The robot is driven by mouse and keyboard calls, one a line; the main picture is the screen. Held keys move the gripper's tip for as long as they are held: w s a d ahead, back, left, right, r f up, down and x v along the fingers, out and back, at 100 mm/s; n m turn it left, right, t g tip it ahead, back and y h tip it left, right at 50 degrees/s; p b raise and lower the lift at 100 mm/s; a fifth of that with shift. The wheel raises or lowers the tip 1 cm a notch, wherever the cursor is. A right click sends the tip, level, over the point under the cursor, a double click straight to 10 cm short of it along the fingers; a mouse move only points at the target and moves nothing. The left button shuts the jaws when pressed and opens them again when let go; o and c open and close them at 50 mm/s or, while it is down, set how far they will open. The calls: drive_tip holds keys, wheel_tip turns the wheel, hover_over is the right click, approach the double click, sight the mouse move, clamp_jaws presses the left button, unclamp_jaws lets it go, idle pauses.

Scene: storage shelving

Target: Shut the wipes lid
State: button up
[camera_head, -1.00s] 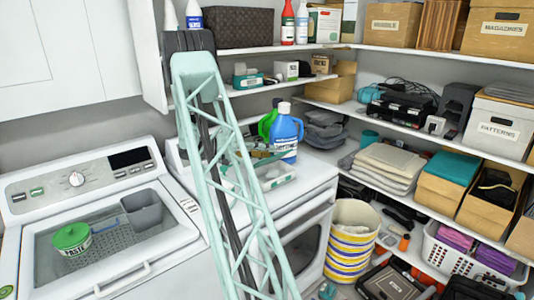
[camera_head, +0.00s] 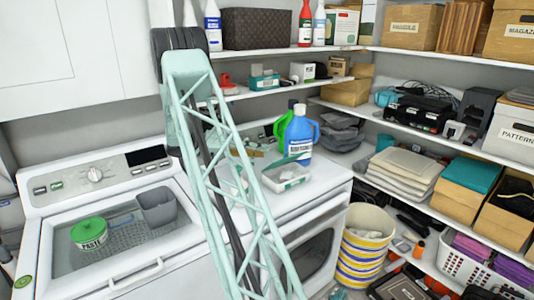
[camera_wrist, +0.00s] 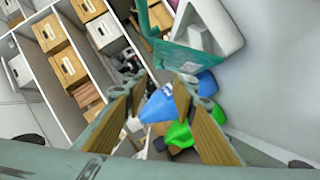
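The wipes box is a low white container (camera_head: 287,178) with a green label, on top of the right-hand white machine in the head view. Its teal lid (camera_head: 279,162) appears raised at the back edge. In the wrist view the white box (camera_wrist: 216,22) is at the top, with the teal lid (camera_wrist: 178,55) standing out from it. My gripper (camera_wrist: 160,90) has its two wood-coloured fingers spread, with nothing held between them. The lid is beyond the fingertips; I cannot tell whether they touch. In the head view my arm's lattice link largely hides the gripper.
A blue detergent bottle (camera_head: 299,135) and a green bottle (camera_head: 281,125) stand behind the box. The blue bottle (camera_wrist: 158,104) shows beyond my fingers in the wrist view. The washer (camera_head: 60,205) is at left, with a green-lidded paste tub (camera_head: 90,234). Loaded shelves (camera_head: 420,135) line the right.

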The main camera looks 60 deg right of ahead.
drive_tip(key=shift+w+a+r, duration=0.2)
drive_tip(key=shift+w+a, duration=0.3)
drive_tip(key=shift+c, duration=0.5)
